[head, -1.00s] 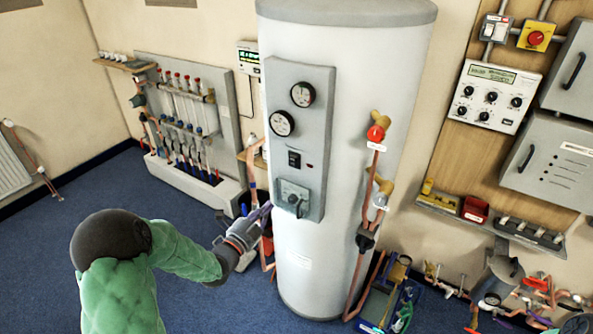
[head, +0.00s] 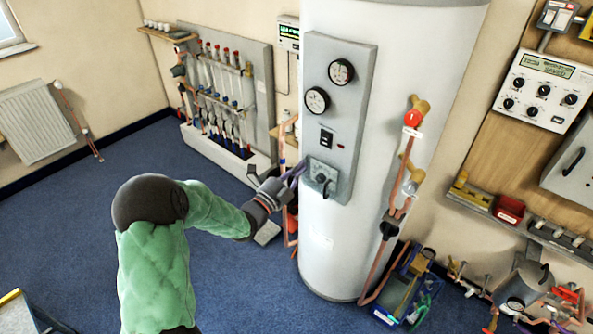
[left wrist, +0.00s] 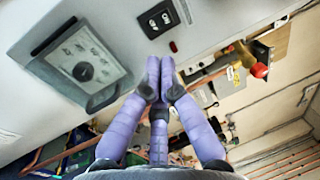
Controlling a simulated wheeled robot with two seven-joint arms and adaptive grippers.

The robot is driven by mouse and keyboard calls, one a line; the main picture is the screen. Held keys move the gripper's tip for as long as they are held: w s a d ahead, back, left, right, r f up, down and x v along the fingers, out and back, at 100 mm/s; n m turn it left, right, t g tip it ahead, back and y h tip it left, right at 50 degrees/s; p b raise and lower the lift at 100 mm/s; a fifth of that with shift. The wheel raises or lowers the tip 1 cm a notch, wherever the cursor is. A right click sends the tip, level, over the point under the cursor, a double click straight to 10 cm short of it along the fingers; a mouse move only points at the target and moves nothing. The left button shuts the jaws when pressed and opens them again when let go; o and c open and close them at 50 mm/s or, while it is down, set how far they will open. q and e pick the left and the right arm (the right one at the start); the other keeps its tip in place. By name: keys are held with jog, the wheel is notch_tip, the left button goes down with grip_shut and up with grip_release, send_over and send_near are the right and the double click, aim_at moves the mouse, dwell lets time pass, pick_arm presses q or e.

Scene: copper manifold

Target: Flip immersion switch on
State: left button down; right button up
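The immersion switch appears to be the small black rocker switch (head: 326,138) on the grey control panel (head: 347,95) of the white cylinder. It also shows at the top of the left wrist view (left wrist: 160,18), beside a small red lamp (left wrist: 173,46). Its on or off position is too small to tell. My left gripper (head: 297,170) is at the panel's lower left edge, below and left of the switch. In the left wrist view its purple fingers (left wrist: 160,68) are closed together, empty, pointing towards the switch with a gap. My right gripper is not in view.
A square dial thermostat (head: 322,178) sits below the switch, close to my fingers. Two round gauges (head: 341,72) are above it. Copper pipes (head: 288,215) run left of the cylinder (head: 400,130). Blue floor (head: 70,220) is clear at the left.

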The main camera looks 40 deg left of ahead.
aim_at(325, 141)
pick_arm(q)
jog(key=x, duration=1)
jog(key=shift+w+d, duration=0.1)
jog(key=shift+w, duration=0.15)
jog(key=shift+r, duration=0.1)
